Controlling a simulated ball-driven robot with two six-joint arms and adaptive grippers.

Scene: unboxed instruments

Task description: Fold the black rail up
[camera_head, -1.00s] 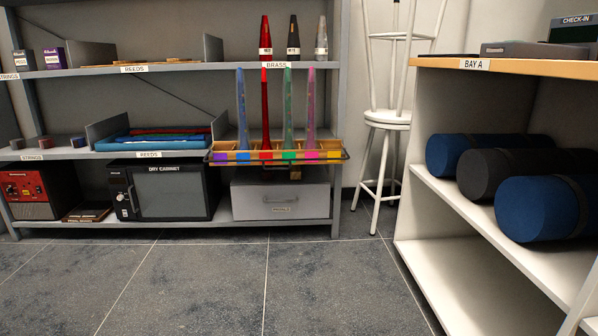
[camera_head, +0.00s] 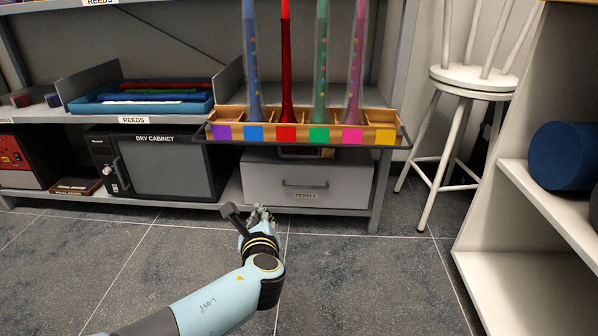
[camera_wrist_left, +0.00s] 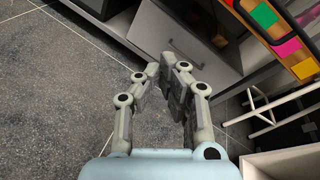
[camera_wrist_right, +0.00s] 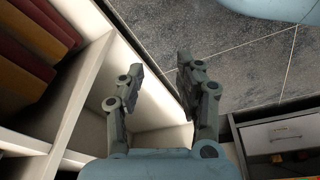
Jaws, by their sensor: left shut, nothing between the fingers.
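The black rail (camera_head: 402,143) runs along the front of the wooden rack (camera_head: 305,116), low and level below the coloured labels. In the left wrist view the rail (camera_wrist_left: 243,18) shows as a dark strip by the rack at the upper right. My left gripper (camera_head: 262,212) is below and in front of the rail, apart from it, near the grey drawer unit. In the left wrist view its fingers (camera_wrist_left: 164,72) are shut with nothing between them. My right gripper (camera_wrist_right: 160,66) is out of the head view; its own wrist view shows its fingers apart and empty.
Tall blue, red, green and pink instruments (camera_head: 286,62) stand in the rack. Below it is a grey drawer unit (camera_head: 306,180) and left a dry cabinet (camera_head: 165,170). A white stool (camera_head: 470,78) and white shelving (camera_head: 520,280) stand right. The floor in front is clear.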

